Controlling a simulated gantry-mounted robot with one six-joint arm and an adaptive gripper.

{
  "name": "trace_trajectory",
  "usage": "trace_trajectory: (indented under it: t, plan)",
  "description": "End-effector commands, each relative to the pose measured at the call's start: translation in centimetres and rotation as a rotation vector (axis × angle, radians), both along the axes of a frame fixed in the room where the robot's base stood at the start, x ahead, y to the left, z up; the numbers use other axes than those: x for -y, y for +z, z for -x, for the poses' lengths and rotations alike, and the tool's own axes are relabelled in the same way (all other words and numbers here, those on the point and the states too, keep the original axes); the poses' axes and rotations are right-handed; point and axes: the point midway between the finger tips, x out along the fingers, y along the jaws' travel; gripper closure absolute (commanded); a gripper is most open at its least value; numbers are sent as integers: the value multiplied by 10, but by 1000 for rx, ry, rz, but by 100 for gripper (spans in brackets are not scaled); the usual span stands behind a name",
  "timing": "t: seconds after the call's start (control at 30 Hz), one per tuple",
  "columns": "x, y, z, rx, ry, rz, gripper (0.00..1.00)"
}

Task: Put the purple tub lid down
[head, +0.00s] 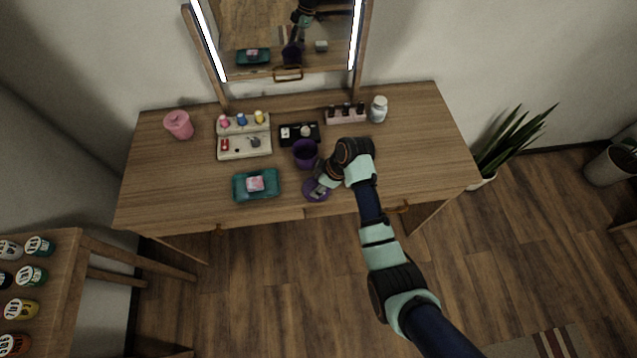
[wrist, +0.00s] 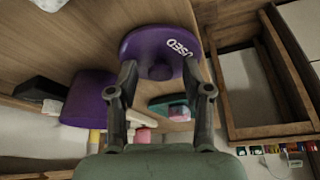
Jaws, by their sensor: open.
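The purple tub lid (head: 316,190) lies near the front edge of the wooden table, and it looks flat on the surface. In the wrist view the lid (wrist: 150,48) shows white lettering reading "USED". My gripper (head: 321,186) is low over the lid. In the wrist view the fingers of my gripper (wrist: 160,82) are apart at the lid's near side, with nothing clearly held between them. Whether a finger still touches the lid cannot be told. The purple tub (head: 305,155) stands upright and open just behind the lid; it also shows in the wrist view (wrist: 84,100).
A teal tray (head: 240,191) with a pink block (head: 256,184) is left of the lid. A black tray (head: 314,139), a pale organizer (head: 232,151), a pink cup (head: 179,124), a bottle rack (head: 340,117) and a jar (head: 378,109) stand farther back. The table's right side is clear.

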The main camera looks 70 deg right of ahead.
Motion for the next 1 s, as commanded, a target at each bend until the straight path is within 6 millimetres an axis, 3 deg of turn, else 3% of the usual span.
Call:
trace_trajectory:
  t: [0.17,0.4,0.6,1.0]
  plan:
    - [1,19,5,2,-2,2,50]
    - [4,75,28,3,-2,3,50]
    - [4,107,42,1,-1,2,50]
    - [4,114,46,0,0,0,50]
